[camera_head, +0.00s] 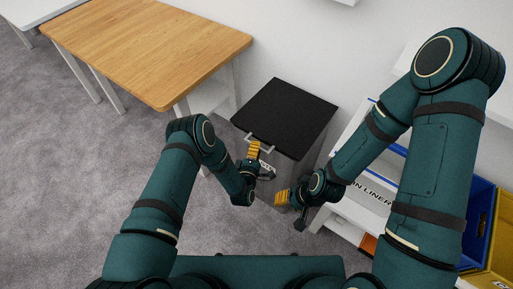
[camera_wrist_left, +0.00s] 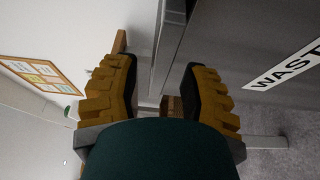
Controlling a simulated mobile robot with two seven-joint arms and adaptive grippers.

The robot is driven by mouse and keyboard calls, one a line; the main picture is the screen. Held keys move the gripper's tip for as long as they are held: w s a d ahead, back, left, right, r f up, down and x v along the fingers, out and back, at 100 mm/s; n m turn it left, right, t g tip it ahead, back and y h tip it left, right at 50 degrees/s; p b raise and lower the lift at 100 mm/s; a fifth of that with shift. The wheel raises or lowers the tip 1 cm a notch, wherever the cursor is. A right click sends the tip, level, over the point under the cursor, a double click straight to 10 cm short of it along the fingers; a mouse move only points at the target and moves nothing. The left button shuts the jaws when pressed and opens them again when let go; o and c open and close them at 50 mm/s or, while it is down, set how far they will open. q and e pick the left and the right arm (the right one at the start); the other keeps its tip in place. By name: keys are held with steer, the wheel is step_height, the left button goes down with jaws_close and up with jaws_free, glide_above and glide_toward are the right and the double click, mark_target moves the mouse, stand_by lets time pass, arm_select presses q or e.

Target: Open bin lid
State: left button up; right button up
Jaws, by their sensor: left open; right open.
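The bin has a black flat lid (camera_head: 286,112), which lies closed on top, and a grey body (camera_head: 309,163). A pale handle-like bar (camera_head: 262,142) runs along the lid's front edge. My left gripper (camera_head: 254,150) is open at this front edge; whether it touches the bar I cannot tell. My right gripper (camera_head: 283,197) is open and empty in front of the bin, lower and to the right.
A wooden table (camera_head: 150,45) stands left of the bin. A white shelf unit (camera_head: 345,210) with bin liners is close on the right, with a blue crate (camera_head: 478,215) and a yellow crate (camera_head: 500,240) beyond. A wall is behind. Grey carpet (camera_head: 70,150) is free at left.

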arm_select(q)
steer(key=shift+w+d, duration=0.2)
steer(key=shift+w, duration=0.5)
steer(key=shift+c, duration=0.3)
jaws_close()
steer(key=shift+r, duration=0.15)
